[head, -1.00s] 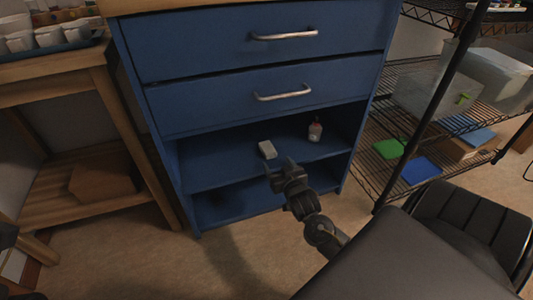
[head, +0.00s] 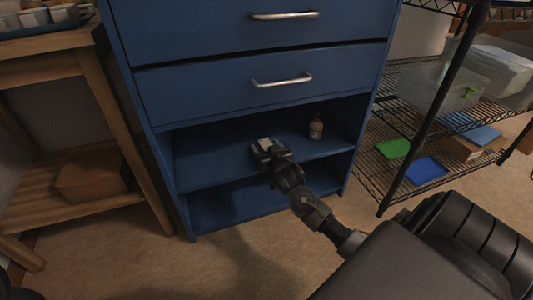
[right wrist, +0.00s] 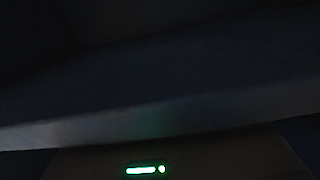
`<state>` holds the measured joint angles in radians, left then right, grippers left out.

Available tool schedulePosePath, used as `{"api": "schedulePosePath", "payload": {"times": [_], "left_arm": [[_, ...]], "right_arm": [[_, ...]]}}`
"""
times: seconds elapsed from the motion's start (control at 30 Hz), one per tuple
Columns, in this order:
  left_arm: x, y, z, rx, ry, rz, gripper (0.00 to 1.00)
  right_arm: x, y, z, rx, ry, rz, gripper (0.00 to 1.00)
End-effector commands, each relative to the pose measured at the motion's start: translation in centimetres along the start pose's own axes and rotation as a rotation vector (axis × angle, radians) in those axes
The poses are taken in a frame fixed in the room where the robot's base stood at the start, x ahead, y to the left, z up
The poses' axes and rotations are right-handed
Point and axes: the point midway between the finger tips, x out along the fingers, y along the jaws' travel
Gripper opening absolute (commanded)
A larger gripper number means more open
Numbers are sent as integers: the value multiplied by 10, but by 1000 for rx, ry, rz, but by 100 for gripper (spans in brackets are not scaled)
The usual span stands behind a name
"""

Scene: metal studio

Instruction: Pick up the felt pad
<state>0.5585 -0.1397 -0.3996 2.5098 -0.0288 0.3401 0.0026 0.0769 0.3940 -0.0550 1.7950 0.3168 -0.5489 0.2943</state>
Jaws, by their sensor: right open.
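A small pale block, which looks like the felt pad (head: 265,143), lies on the open shelf of the blue cabinet. My right gripper (head: 267,150) reaches into the shelf opening from the front. Its open fingers are at the near side of the pad and partly cover it. I cannot tell whether they touch it or whether the pad is between them. The right wrist view is very dark, and I cannot make out the pad there. My left gripper is not in view.
The blue cabinet (head: 230,97) has closed drawers above the opening. A wooden table (head: 50,45) stands left, a wire rack (head: 400,180) right. A green light (right wrist: 147,170) glows in the right wrist view.

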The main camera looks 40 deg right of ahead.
Motion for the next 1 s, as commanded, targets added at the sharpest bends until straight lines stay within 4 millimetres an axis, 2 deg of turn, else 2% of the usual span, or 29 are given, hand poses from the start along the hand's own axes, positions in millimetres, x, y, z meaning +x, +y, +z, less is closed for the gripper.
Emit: {"api": "schedulePosePath", "payload": {"times": [0.27, 0.67, 1.0], "left_arm": [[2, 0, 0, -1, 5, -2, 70], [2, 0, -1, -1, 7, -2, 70], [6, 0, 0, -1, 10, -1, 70]], "right_arm": [[4, 0, -1, -1, -1, 0, 68], [4, 0, 0, 0, -1, 0, 18], [3, 0, -5, 0, -1, 1, 18]]}}
